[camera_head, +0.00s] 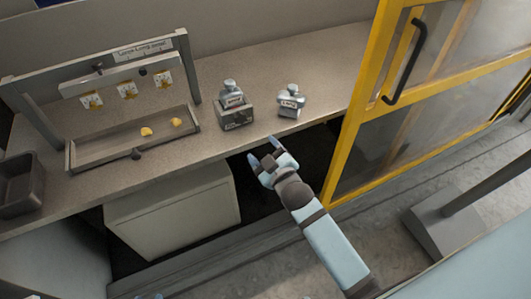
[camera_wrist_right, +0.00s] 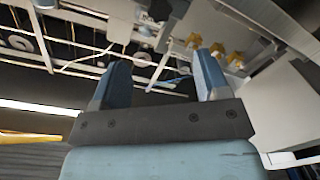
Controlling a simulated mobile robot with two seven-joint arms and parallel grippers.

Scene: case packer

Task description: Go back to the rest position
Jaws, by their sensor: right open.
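My right gripper (camera_head: 264,153) is just off the front edge of the counter, in front of two small blue-grey objects. Its two blue fingers also show in the right wrist view (camera_wrist_right: 160,80), spread apart with nothing between them. The forearm reaches in from the lower right of the head view. My left gripper is not clearly in view; only a small bluish bit shows at the bottom edge.
The counter (camera_head: 300,60) holds a blue-grey object on a dark block (camera_head: 236,118), another beside it (camera_head: 291,101), a rack with a tray (camera_head: 135,140) and a dark bin (camera_head: 19,187). A yellow-framed door (camera_head: 343,150) stands right. A white cabinet (camera_head: 175,215) sits below.

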